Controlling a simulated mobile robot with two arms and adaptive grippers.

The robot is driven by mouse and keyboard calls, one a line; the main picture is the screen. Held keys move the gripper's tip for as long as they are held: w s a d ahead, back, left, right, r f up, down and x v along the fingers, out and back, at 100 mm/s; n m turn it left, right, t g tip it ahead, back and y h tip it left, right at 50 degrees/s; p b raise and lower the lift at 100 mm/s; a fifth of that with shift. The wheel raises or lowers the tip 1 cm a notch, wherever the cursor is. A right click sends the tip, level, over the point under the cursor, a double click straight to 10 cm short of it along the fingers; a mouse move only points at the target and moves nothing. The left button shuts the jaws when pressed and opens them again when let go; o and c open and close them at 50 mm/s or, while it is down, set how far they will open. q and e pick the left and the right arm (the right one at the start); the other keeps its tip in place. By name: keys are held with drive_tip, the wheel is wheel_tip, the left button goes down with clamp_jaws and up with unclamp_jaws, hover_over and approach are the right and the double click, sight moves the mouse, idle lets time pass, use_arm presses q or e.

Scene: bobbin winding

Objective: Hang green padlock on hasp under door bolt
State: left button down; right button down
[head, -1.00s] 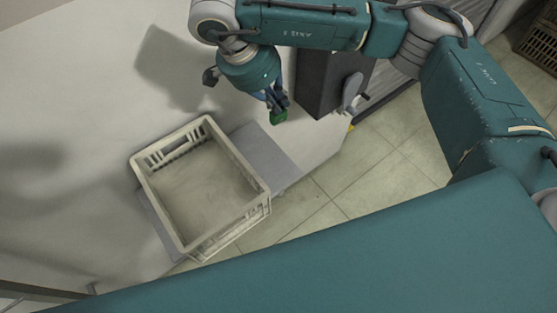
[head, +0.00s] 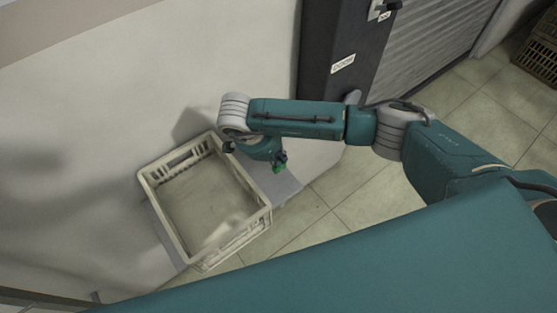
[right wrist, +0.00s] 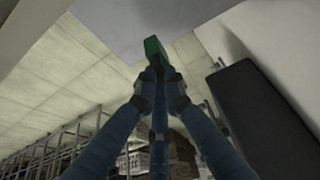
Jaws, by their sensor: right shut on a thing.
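The green padlock (head: 279,168) is small and partly hidden by the fingers in the head view. It also shows in the right wrist view (right wrist: 153,47) at the fingertips. My right gripper (head: 281,159) is shut on it, just right of the crate and over the grey shelf surface. The door bolt (head: 383,8) shows as a metal fitting high on the dark door post (head: 343,36), at the top edge of the head view. The hasp cannot be made out clearly. My left gripper is not in view.
An empty beige crate (head: 187,256) stands on a grey shelf (head: 276,186) against the pale wall. A sign (head: 343,64) is on the post. A ribbed shutter (head: 432,50) is right of it. A brown crate (head: 541,50) stands far right. Tiled floor is clear.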

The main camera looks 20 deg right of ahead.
wheel_tip(320, 180, down, 3)
drive_tip(key=shift+f+p, duration=0.1)
drive_tip(key=shift+p, duration=0.2)
drive_tip(key=shift+f, duration=0.1)
drive_tip(key=shift+f+b, duration=0.25)
drive_tip(key=shift+b, duration=0.1)
drive_tip(key=c, duration=1.8)
unclamp_jaws()
drive_tip(key=shift+r, duration=0.1)
drive_tip(key=shift+c, duration=0.2)
